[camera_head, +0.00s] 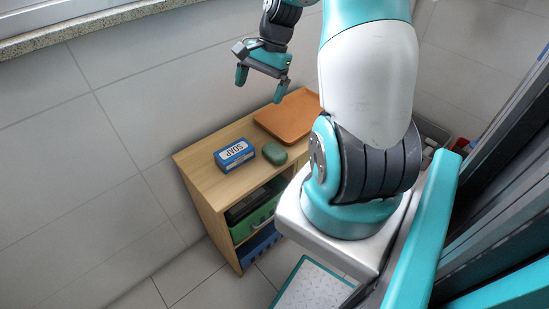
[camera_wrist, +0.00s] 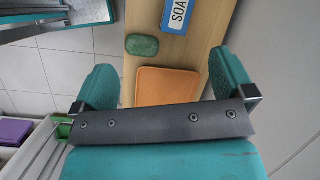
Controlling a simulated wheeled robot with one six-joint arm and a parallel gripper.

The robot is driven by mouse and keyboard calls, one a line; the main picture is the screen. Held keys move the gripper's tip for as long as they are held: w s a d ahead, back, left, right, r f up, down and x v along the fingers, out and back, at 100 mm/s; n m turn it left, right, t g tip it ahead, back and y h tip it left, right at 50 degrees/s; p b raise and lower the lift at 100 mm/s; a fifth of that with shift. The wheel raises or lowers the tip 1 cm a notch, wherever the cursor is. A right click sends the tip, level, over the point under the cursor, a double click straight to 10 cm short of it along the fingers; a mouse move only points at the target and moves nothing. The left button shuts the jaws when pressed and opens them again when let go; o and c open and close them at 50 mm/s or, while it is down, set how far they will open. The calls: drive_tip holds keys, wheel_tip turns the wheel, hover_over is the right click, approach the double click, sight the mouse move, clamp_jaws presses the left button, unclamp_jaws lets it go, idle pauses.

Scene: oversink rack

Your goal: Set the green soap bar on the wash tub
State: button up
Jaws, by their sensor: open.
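The green soap bar (camera_head: 274,153) lies on top of a wooden cabinet, between a blue SOAP box and an orange-brown tray. It also shows in the wrist view (camera_wrist: 143,45), ahead of the fingers and left of centre. My gripper (camera_head: 261,86) is open and empty, held above the cabinet top near its wall side, apart from the soap. In the wrist view both fingers of my gripper (camera_wrist: 165,75) are spread wide with the tray below between them. I cannot clearly make out a wash tub in either view.
The blue SOAP box (camera_head: 235,155) stands close left of the soap. The orange-brown tray (camera_head: 289,115) covers the cabinet's far end. The wooden cabinet (camera_head: 207,184) stands by the tiled wall, with a green bin (camera_head: 257,217) inside. A purple item (camera_wrist: 14,132) sits lower left in the wrist view.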

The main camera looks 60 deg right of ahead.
drive_tip(key=s+d+f+m, duration=0.6)
drive_tip(key=d+f, duration=0.1)
drive_tip(key=d, duration=0.2)
drive_tip(key=b, duration=0.2)
hover_over(275, 150)
drive_tip(key=s+d, duration=0.1)
drive_tip(key=d, duration=0.2)
drive_tip(key=shift+m+t, duration=0.3)
drive_tip(key=shift+t, duration=0.1)
drive_tip(key=f, duration=1)
drive_tip(key=shift+s+a+f, duration=0.1)
drive_tip(key=shift+s+f, duration=0.1)
drive_tip(key=shift+f, duration=0.05)
drive_tip(key=shift+b+x, duration=0.45)
drive_tip(key=shift+x, duration=2.5)
drive_tip(key=shift+w+a+r, duration=0.1)
drive_tip(key=shift+w+a, duration=0.1)
drive_tip(key=c, duration=0.7)
drive_tip(key=shift+r, duration=0.15)
